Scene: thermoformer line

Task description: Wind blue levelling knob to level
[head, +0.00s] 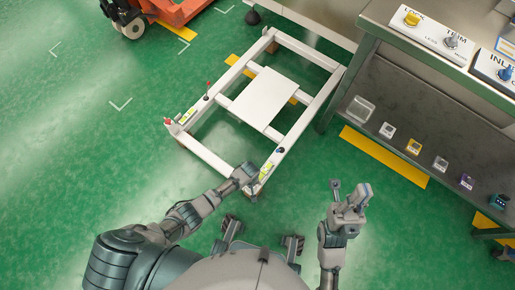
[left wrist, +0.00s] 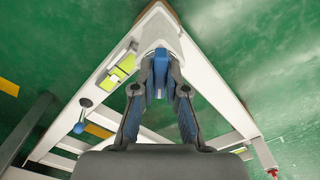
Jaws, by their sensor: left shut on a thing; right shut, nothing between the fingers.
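The white frame (head: 212,156) lies low over the green floor, and one corner fills the upper part of the left wrist view (left wrist: 205,80). My left gripper (head: 247,175) is at the frame's near corner. In the left wrist view, the gripper (left wrist: 161,62) is shut on the blue levelling knob (left wrist: 160,72), which the fingers partly hide. A yellow-green level vial (left wrist: 118,75) sits on the rail beside it and also shows in the head view (head: 266,171). Its bubble is too small to read. My right gripper (head: 350,199) is shut and empty, right of the frame.
A second vial (head: 188,115) and a red knob (head: 167,121) are at the frame's left corner. A blue ball-ended lever (left wrist: 79,127) stands on the near rail. A grey bench (head: 385,75) with small blocks on its shelf is at right. An orange pallet truck (head: 175,10) is at upper left.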

